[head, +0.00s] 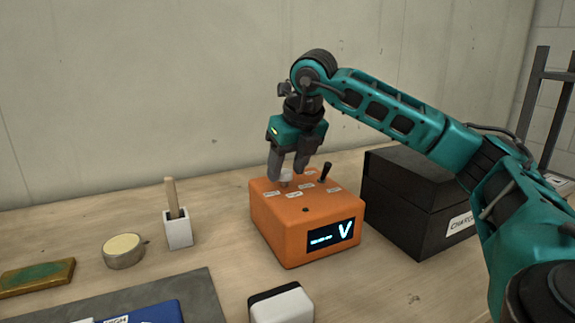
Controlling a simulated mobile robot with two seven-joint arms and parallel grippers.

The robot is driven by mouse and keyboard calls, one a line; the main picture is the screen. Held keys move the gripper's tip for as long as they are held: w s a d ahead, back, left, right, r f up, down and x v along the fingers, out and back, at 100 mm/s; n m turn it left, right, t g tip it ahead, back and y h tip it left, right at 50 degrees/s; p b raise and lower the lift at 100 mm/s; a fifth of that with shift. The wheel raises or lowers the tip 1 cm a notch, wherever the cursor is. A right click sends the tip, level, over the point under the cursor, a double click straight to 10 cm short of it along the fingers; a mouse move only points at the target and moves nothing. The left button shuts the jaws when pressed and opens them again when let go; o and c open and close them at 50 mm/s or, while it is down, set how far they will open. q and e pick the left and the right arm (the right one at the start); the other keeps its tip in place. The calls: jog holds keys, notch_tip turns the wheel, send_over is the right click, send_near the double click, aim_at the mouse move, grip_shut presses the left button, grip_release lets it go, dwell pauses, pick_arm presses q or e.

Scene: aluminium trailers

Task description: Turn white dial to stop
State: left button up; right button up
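The white dial (287,177) sits on top of an orange box (279,230), toward its back left. The box has a lit display on its front that shows a bar and a "V". My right gripper (287,172) reaches down from above, with one finger on each side of the dial. The fingers hide part of the dial, and I cannot tell whether they press on it. The dial's pointer and marks cannot be made out. My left gripper is not in view.
A black lever (325,172) stands on the box top among small labels. A black case (408,205) stands close at the right. A white holder with a wooden-handled tool (178,230), a round tin (124,258) and a black-and-white block (281,305) stand around the box.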

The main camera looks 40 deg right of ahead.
jog(key=c, duration=0.9)
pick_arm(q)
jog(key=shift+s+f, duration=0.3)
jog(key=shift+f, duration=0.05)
